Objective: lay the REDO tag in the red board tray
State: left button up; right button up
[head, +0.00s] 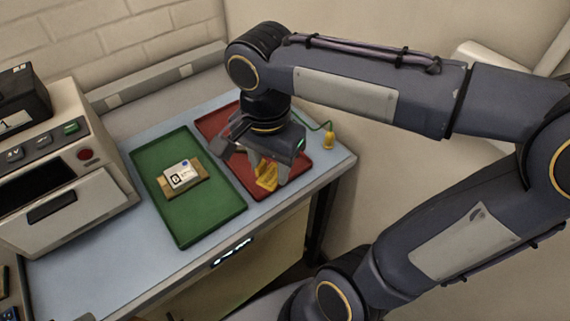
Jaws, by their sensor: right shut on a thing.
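The red board tray (303,161) lies on the right part of the light blue bench top, partly hidden by my right arm. My right gripper (258,172) points down over the tray's front part. It is shut on a yellow tag (267,177), which I take as the REDO tag; its lettering is too small to read. I cannot tell whether the tag touches the tray floor. My left gripper is not in view.
A green tray (217,209) beside the red one holds a small board with a white-labelled block (181,174). A beige machine (62,165) with buttons stands at the left. A yellow plug-like piece (330,136) on a green cord sits near the right bench edge.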

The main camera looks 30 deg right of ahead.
jog(key=shift+s+a, duration=0.3)
jog(key=shift+s, duration=0.25)
jog(key=shift+w+d+f, duration=0.1)
jog(key=shift+f, duration=0.1)
jog(key=w+d+f, duration=0.2)
jog(key=w+f, duration=0.1)
jog(key=w+d+f+p, duration=0.1)
jog(key=w+d+f, duration=0.1)
jog(key=w+f, duration=0.1)
jog(key=w+d+f, duration=0.2)
jog(key=w+f, duration=0.1)
jog(key=w, duration=0.2)
jog(key=shift+d+p, duration=0.25)
jog(key=shift+p, duration=0.15)
jog(key=shift+w+d+f, duration=0.1)
jog(key=shift+f, duration=0.9)
jog(key=shift+w+d+f, duration=0.1)
jog(key=shift+f, duration=0.85)
jog(key=shift+f, duration=0.1)
jog(key=o, duration=0.9)
